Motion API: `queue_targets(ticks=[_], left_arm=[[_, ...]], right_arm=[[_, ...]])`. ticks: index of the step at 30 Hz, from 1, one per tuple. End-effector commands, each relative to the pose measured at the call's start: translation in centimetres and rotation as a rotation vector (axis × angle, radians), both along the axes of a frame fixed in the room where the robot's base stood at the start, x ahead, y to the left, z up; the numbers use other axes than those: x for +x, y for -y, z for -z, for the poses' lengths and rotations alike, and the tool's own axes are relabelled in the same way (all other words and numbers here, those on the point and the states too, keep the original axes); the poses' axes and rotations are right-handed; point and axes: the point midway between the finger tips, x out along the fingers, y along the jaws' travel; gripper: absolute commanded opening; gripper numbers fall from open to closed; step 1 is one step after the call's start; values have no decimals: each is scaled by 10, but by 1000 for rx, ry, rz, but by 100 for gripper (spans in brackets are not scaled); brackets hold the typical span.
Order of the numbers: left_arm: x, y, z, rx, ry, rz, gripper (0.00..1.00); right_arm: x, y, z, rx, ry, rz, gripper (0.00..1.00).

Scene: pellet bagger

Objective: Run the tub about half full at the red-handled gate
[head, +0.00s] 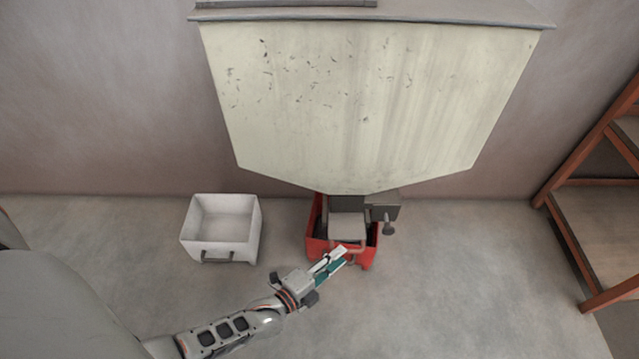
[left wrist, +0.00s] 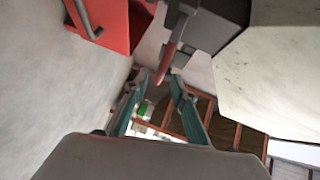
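The red tub (head: 314,246) stands on the floor under the cream hopper (head: 370,100). The grey gate and spout (head: 347,225) cover much of it, and I cannot tell its fill level. The gate's red handle (head: 362,247) sticks out at the front; it also shows in the left wrist view (left wrist: 168,62). My left gripper (head: 341,256) is at the handle, in front of the tub. In the left wrist view its teal fingers (left wrist: 161,83) are apart, with the handle's end near the gap between the tips. I cannot tell whether they touch. My right gripper is not in view.
A white tub (head: 221,244) with a dark handle stands on the floor to the left and looks empty. A dark knob (head: 388,228) hangs right of the spout. A brown wooden rack (head: 590,200) stands at the right. The front floor is clear.

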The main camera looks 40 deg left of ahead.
Motion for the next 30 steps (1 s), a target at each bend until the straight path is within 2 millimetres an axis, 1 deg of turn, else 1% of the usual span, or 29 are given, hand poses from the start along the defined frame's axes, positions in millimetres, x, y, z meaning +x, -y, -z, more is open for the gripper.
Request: queue_targets(ticks=[1, 6, 12, 17, 24, 25, 26, 27, 28, 30], left_arm=[[-12, -2, -1, 0, -2, -1, 26], [-43, -9, -6, 0, -1, -1, 26], [-67, -14, -10, 0, 0, -1, 26], [-74, -16, -12, 0, 1, -1, 26], [-75, -16, -12, 0, 1, 0, 26], [-75, -16, -12, 0, 0, 0, 26], [-75, -16, -12, 0, 0, 0, 26], [-75, -16, -12, 0, 0, 0, 26], [-75, -16, -12, 0, 0, 0, 26], [-75, -16, -12, 0, 0, 0, 26]], right_arm=[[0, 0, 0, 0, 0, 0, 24], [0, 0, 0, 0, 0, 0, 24], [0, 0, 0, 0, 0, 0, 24], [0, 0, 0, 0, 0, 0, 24], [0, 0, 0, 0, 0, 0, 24], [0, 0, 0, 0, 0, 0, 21], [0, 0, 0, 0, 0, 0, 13], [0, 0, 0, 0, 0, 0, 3], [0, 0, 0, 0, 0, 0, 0], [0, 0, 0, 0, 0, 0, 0]])
